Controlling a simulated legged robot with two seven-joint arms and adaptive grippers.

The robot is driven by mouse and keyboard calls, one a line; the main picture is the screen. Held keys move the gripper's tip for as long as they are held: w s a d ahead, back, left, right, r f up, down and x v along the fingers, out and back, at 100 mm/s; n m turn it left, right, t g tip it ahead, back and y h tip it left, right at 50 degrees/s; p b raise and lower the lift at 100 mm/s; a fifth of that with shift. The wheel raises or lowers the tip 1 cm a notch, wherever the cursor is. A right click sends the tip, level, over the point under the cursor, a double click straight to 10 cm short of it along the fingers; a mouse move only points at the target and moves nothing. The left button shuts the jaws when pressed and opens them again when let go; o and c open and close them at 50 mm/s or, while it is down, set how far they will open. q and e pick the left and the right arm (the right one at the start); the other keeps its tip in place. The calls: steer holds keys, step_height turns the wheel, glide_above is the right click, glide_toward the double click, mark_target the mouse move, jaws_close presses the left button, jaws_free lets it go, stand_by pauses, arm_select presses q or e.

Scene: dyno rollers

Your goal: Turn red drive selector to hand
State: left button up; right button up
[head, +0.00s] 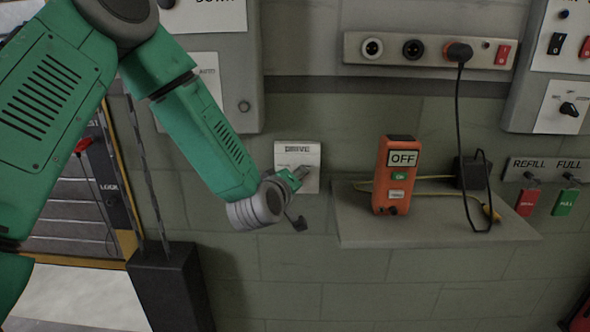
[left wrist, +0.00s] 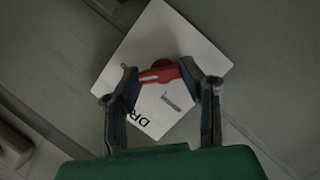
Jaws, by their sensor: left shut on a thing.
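The drive selector plate (head: 312,152) is a white square on the wall, labelled DRIVE. In the left wrist view the plate (left wrist: 183,45) looks tilted, and its red selector knob (left wrist: 160,73) has a pale pointer line. My left gripper (head: 300,176) is at the plate, its fingers hiding the knob in the head view. In the left wrist view the left gripper (left wrist: 167,82) has one finger on each side of the red knob and is shut on it. The plate's other position markings are mostly hidden or too small to read. My right gripper is not in view.
A shelf (head: 440,232) right of the plate holds an orange OFF box (head: 394,177) and a black adapter (head: 472,172) with cables. A socket strip (head: 395,48) runs above. Red and green tags (head: 527,203) hang at the right. A dark post (head: 170,285) stands lower left.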

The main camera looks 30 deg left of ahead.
arm_select(q)
steer(key=shift+s+d+f+m+g+p, duration=0.1)
steer(key=shift+s+f+m+g+p, duration=0.05)
steer(key=shift+f+m+g+p, duration=0.3)
stand_by(0.3)
steer(key=o, duration=0.9)
steer(key=shift+o, duration=1.2)
steer(key=shift+w, duration=0.2)
steer(key=shift+r, duration=0.15)
steer(key=v, duration=1.1)
steer(key=shift+s+d, duration=0.2)
steer(key=shift+s, duration=0.25)
